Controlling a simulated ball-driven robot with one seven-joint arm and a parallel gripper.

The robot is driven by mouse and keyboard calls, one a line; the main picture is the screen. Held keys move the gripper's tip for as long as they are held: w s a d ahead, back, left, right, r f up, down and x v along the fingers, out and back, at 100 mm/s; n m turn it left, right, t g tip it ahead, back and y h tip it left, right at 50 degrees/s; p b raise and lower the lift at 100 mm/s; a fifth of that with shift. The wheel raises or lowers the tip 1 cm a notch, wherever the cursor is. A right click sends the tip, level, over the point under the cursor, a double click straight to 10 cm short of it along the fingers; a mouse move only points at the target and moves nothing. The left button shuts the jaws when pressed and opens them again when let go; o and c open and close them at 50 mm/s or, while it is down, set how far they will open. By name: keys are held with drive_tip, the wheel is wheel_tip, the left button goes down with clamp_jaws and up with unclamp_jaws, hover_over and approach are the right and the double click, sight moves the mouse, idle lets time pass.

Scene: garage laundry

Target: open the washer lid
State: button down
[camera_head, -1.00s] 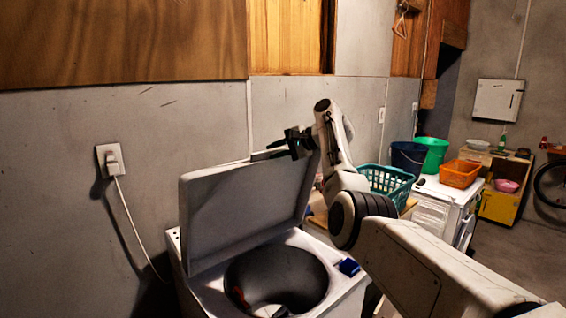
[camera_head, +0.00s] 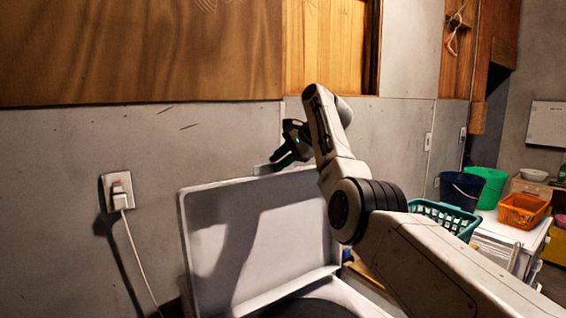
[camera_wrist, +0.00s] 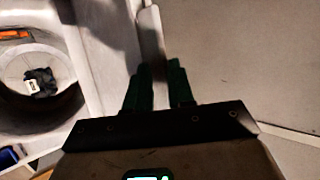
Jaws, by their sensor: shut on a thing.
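The washer lid (camera_head: 265,235) is a pale grey panel, raised and standing nearly upright at the back of the washer. My gripper (camera_head: 283,160) is at the lid's top edge, partly hidden by my arm. In the wrist view, the dark green fingers (camera_wrist: 162,85) are shut on the edge of the lid (camera_wrist: 151,35). The washer body (camera_head: 360,300) is only partly in the head view. Its open round drum shows in the wrist view (camera_wrist: 68,108), with an orange item (camera_wrist: 14,34) and a dark item (camera_wrist: 40,80) inside.
The wall stands close behind the lid, with a plugged-in socket (camera_head: 117,192) and cord at left. To the right are a teal basket (camera_head: 445,216), a dark blue bucket (camera_head: 461,190), a green bucket (camera_head: 488,186) and an orange basket (camera_head: 523,211).

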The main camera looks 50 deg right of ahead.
drive_tip(key=shift+f, duration=0.4)
drive_tip(key=c, duration=1.2)
unclamp_jaws()
drive_tip(key=shift+r, duration=0.15)
drive_tip(key=b+v, duration=0.3)
drive_tip(key=v, duration=0.7)
drive_tip(key=shift+s+r, duration=0.25)
drive_tip(key=shift+s, duration=0.05)
